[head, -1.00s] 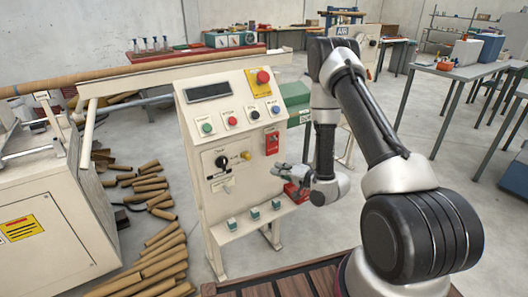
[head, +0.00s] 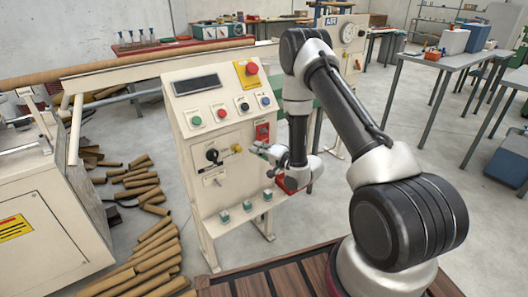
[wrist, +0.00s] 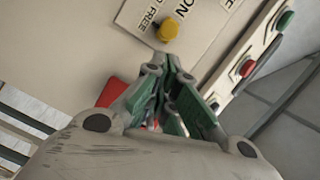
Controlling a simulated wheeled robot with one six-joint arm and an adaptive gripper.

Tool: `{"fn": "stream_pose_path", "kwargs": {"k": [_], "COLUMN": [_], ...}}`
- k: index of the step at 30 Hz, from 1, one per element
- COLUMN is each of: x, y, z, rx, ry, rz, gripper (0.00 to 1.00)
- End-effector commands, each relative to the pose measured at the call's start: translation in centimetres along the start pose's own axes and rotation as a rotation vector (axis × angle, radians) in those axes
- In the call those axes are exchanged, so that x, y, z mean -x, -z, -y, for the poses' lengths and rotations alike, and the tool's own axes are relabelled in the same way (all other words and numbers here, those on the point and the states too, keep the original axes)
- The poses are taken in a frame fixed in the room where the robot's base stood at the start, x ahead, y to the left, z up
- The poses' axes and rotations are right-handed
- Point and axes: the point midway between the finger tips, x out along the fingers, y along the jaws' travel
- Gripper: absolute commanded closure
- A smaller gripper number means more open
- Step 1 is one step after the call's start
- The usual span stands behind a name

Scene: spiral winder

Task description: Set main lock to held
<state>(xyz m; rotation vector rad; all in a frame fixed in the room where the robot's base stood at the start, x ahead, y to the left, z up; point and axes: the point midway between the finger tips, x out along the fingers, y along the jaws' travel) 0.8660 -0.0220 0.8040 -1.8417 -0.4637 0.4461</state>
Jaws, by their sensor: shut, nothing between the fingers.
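The cream control panel (head: 190,145) stands left of my arm. A yellow knob (head: 237,148) is on its lower face, right of a black rotary knob (head: 212,156). In the wrist view the yellow knob (wrist: 168,30) has a white label beside it; "FREE" is readable and the rest is cut off. I cannot read which control is named main lock. My gripper (head: 256,147) is just right of the yellow knob. In the wrist view my gripper's fingers (wrist: 160,75) are shut and empty, pointing near the knob. A small gap shows between fingertips and knob.
A red plate (head: 262,130) is on the panel just above my gripper. A red emergency button (head: 252,69) and a row of buttons are higher up. Three green switches (head: 246,206) line the ledge below. Cardboard tubes (head: 150,245) lie on the floor at left.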

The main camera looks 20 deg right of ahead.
Motion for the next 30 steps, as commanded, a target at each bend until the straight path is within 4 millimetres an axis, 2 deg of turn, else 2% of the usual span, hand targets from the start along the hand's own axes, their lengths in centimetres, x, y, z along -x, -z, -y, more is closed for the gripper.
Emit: {"fn": "stream_pose_path", "kwargs": {"k": [3,7,20,23,30], "x": [-1.9,-3.3,-3.9,-4.1,-5.0], "y": [0.0,0.0,0.0,-0.8,-4.4], "z": [0.1,0.0,0.0,0.3,1.5], "rx": [0.002,0.001,0.0,0.0,0.0], "ry": [0.002,0.001,0.0,0.0,0.001], "rz": [0.0,-0.001,-0.001,0.003,0.003], "gripper": [1.0,1.0,1.0,1.0,1.0]}}
